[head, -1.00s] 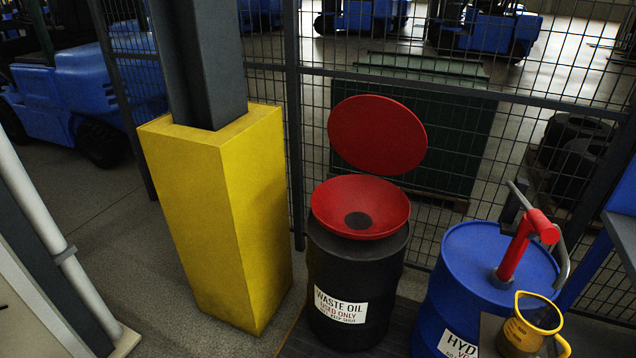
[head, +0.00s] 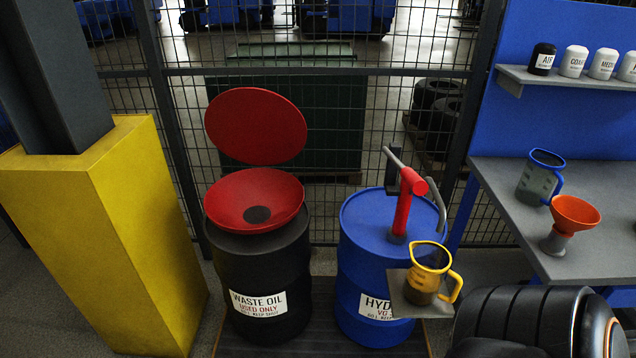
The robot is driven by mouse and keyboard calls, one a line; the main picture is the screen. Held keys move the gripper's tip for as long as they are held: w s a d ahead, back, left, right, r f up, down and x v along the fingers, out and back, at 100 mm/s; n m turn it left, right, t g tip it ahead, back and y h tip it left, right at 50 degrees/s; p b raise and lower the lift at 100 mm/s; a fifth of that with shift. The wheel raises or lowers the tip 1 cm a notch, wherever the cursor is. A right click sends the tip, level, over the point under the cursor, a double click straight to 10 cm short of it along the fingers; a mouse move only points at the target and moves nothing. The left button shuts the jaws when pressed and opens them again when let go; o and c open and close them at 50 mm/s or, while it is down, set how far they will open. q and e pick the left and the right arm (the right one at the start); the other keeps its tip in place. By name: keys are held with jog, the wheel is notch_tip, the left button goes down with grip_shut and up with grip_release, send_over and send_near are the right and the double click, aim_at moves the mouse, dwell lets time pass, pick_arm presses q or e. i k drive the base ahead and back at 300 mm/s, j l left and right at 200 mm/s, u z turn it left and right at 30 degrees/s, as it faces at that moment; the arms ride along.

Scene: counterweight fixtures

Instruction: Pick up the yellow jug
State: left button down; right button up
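The yellow jug (head: 427,274) stands upright on a small grey shelf (head: 398,296) at the front right of the blue drum. It has a yellow rim and a yellow handle on its right side, and its lower body looks dark, perhaps with liquid inside. Neither of my grippers shows in the head view.
The blue drum (head: 366,262) carries a red hand pump (head: 404,205) close behind the jug. A black waste oil drum (head: 258,275) with a red funnel (head: 238,203) stands left of it.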

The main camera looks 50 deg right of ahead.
aim_at(429, 261)
jog(key=z, duration=2.35)
